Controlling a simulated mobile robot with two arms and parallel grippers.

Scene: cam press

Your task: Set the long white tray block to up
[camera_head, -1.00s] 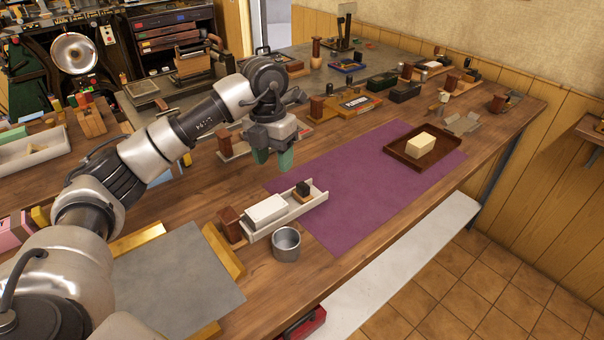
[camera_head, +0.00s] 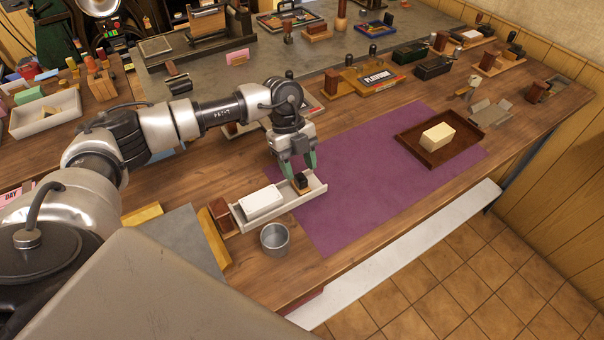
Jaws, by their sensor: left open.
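The long white tray (camera_head: 283,206) lies on the wooden bench at the left edge of the purple mat. A white block (camera_head: 262,203) lies in its left part. A small black-topped block with a wooden base (camera_head: 301,183) sits in its right part. My left gripper (camera_head: 298,168) is open, fingers pointing down, at the small block's upper end. The fingers show behind and beside the block; I cannot tell whether they touch it. My right gripper does not show.
A brown-red block (camera_head: 220,212) stands at the tray's left end and a metal cup (camera_head: 275,238) in front. The purple mat (camera_head: 365,185) is mostly clear. A brown tray (camera_head: 460,146) with a cream block (camera_head: 437,137) lies at its right end.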

